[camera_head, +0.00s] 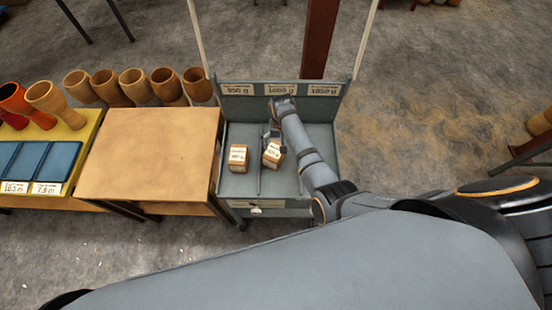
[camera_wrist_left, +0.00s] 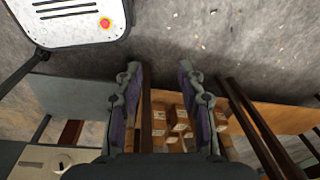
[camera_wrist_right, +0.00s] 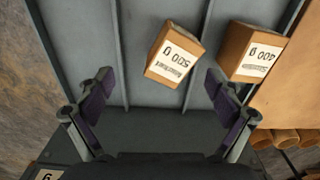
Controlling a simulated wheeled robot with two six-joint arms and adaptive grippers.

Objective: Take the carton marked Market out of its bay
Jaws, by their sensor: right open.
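A small brown carton with a white label (camera_head: 273,153) sits turned at an angle in the middle bay of the grey cart. It also shows in the right wrist view (camera_wrist_right: 173,56), its label upside down with "500 g" and a name too small to read surely. A second similar carton (camera_head: 238,157) stands in the left bay; the right wrist view shows it too (camera_wrist_right: 250,52). I cannot tell which is marked Market. My right gripper (camera_wrist_right: 159,80) is open and empty, just short of the middle-bay carton. My left gripper (camera_wrist_left: 158,75) is open and empty, away from the cart.
The cart (camera_head: 233,187) has thin dividers and a back board with weight labels (camera_head: 280,89). A bare wooden table (camera_head: 150,153) stands left of it. Several goblet drums (camera_head: 135,87) stand behind. Blue panels (camera_head: 55,163) lie on the yellow table at far left.

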